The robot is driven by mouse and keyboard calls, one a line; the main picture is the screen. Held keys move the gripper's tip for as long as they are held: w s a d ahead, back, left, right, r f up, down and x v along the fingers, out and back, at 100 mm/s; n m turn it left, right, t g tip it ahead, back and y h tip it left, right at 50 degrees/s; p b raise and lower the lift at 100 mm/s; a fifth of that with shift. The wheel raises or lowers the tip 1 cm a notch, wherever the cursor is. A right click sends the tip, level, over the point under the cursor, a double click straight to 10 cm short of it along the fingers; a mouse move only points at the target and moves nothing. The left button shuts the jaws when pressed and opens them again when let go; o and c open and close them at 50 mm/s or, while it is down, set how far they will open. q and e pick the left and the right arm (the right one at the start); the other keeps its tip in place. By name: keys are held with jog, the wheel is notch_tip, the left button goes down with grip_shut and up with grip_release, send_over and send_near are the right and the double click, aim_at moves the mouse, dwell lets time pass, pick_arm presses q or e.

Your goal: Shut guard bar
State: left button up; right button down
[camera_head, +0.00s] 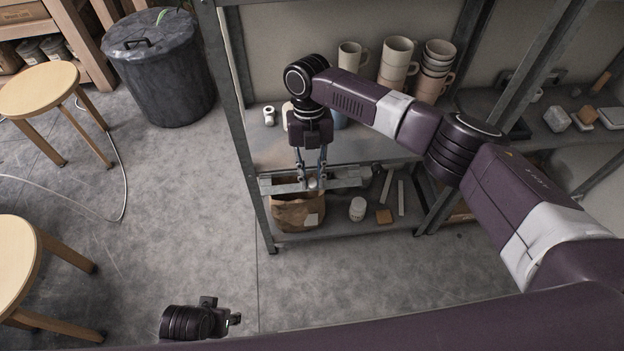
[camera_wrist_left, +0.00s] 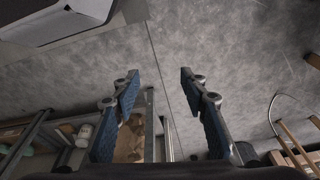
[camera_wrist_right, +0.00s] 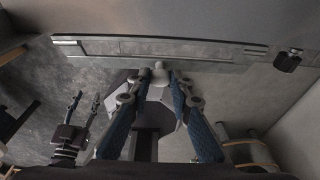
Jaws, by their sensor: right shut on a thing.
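The guard bar (camera_head: 345,184) is a flat grey metal bar lying roughly level across the front of the shelf unit, just below the middle shelf. It spans most of the right wrist view (camera_wrist_right: 215,54). My right gripper (camera_head: 312,182) is shut on the pale round knob (camera_wrist_right: 160,74) at the bar's middle. The bar's left end is close to the shelf's left post; whether it touches is unclear. My left gripper (camera_head: 236,319) is low over the floor, away from the bar. In the left wrist view its fingers (camera_wrist_left: 160,75) are apart with nothing between them.
A paper bag (camera_head: 297,214), a white jar (camera_head: 357,209) and small items sit on the lower shelf. Several mugs (camera_head: 398,62) stand on the middle shelf. A dark bin (camera_head: 165,80) and two stools (camera_head: 38,90) stand left.

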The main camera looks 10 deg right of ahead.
pick_arm(q)
notch_tip(320, 180, up, 9)
jog(key=w+t+b, duration=0.1)
jog(key=b, duration=0.2)
pick_arm(e)
jog(key=shift+w+d+r+g, duration=0.1)
jog(key=shift+w+r+g, duration=0.05)
jog(key=shift+w+g, duration=0.45)
jog(key=b, duration=0.2)
jog(key=g+b, duration=0.1)
jog(key=b, duration=0.1)
jog(key=shift+w+r, duration=0.15)
jog(key=shift+w, duration=0.1)
jog(key=b, duration=0.1)
jog(key=g+b, duration=0.1)
jog(key=b, duration=0.1)
jog(key=shift+s+r, duration=0.1)
jog(key=shift+s, duration=0.15)
pick_arm(q)
jog(key=w+d+r+t+h, duration=0.1)
jog(key=w+d+r+t, duration=0.2)
jog(key=w+r+t, duration=0.2)
jog(key=w+d+r+t+h, duration=0.2)
jog(key=w+r+t, duration=0.4)
jog(key=w+r, duration=0.5)
jog(key=shift+w+d+r+m, duration=0.3)
jog(key=shift+w+d+r, duration=0.05)
jog(key=shift+d+r, duration=0.35)
pick_arm(e)
jog(key=shift+s, duration=0.1)
